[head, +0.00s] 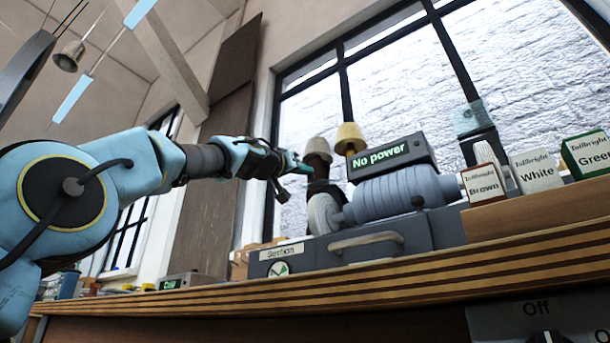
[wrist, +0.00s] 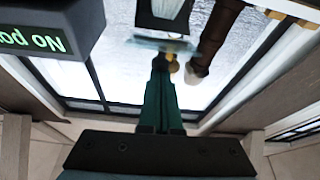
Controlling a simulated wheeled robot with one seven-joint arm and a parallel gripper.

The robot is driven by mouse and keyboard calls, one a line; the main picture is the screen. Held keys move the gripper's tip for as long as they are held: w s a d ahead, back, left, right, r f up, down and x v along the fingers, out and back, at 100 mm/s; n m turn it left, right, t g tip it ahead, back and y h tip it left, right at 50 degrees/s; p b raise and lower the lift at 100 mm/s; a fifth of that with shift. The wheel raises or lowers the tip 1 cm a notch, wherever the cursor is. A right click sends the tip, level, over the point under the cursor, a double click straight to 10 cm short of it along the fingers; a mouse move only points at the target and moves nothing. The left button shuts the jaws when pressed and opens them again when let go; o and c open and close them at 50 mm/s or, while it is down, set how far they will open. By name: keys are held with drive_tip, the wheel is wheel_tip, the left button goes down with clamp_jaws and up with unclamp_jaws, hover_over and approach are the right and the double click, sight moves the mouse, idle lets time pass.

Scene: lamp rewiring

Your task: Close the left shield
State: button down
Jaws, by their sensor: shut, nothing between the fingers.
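A clear, pale plate (wrist: 150,43), which looks like the left shield, shows edge-on in the wrist view below a dark block (wrist: 163,14). My gripper (wrist: 165,62) has its green fingers together, with the tips close to that plate; I cannot tell whether they touch. In the head view my gripper (head: 305,168) reaches in from the left, beside the left end of the grey machine (head: 395,195). The left shield is not clear there. A second clear bluish plate (head: 471,117) stands tilted up over a black block at the machine's right end.
Brown, White (head: 537,170) and Green boxes are at right.

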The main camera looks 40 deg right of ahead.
drive_tip(key=shift+d+f+b, duration=0.1)
drive_tip(key=shift+f+b, duration=0.2)
drive_tip(key=shift+f, duration=0.3)
drive_tip(key=shift+r, duration=0.1)
